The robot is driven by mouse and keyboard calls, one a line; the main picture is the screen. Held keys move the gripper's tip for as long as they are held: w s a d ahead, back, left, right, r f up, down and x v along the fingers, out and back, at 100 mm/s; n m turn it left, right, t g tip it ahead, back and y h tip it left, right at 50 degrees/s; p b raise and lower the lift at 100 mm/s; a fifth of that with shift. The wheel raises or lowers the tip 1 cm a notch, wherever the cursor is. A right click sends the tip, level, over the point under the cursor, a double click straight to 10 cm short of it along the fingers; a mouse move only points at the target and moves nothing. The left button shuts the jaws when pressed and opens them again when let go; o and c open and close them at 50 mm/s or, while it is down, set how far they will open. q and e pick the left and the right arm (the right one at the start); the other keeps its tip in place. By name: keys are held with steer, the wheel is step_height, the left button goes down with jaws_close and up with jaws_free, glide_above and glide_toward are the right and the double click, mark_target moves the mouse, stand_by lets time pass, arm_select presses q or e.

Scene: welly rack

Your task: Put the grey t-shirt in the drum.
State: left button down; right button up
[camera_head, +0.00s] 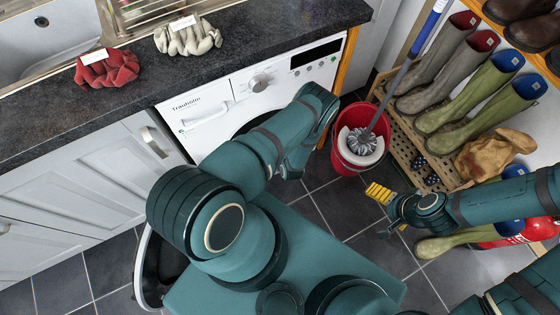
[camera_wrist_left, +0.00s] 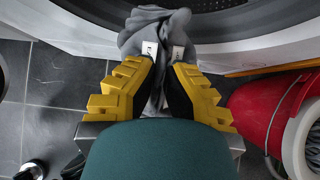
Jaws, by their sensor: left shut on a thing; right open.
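The grey t-shirt (camera_wrist_left: 155,28) is a crumpled bundle in the left wrist view. My left gripper (camera_wrist_left: 165,68) is shut on it, with yellow-padded fingers on both sides. The bundle is in front of the pale round rim (camera_wrist_left: 245,50) of the washing machine's drum opening; how far in it reaches, I cannot tell. In the head view the white washing machine (camera_head: 262,88) stands under the counter, and my left arm hides its opening, the left gripper and the shirt. My right gripper (camera_head: 381,213) is open and empty over the floor, right of centre.
A red bucket (camera_head: 345,160) with a mop stands right of the machine and shows in the left wrist view (camera_wrist_left: 262,105). A rack (camera_head: 405,150) of wellies is at the right. Red (camera_head: 107,72) and cream (camera_head: 188,38) cloth bundles lie on the counter (camera_head: 60,120).

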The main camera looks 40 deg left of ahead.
arm_select(q)
steer(key=w+a, duration=0.1)
steer(key=a, duration=0.1)
steer(key=w+a+b, duration=0.1)
steer(key=a, duration=0.1)
steer(key=w+a+b, duration=0.1)
steer(key=a, duration=0.1)
steer(key=shift+w+a+f, duration=0.2)
steer(key=shift+f, duration=0.05)
steer(key=w+a, duration=0.5)
steer(key=a, duration=0.4)
steer(key=shift+a+f, duration=0.35)
steer(key=shift+f, duration=0.1)
steer(key=shift+c, duration=0.7)
jaws_free()
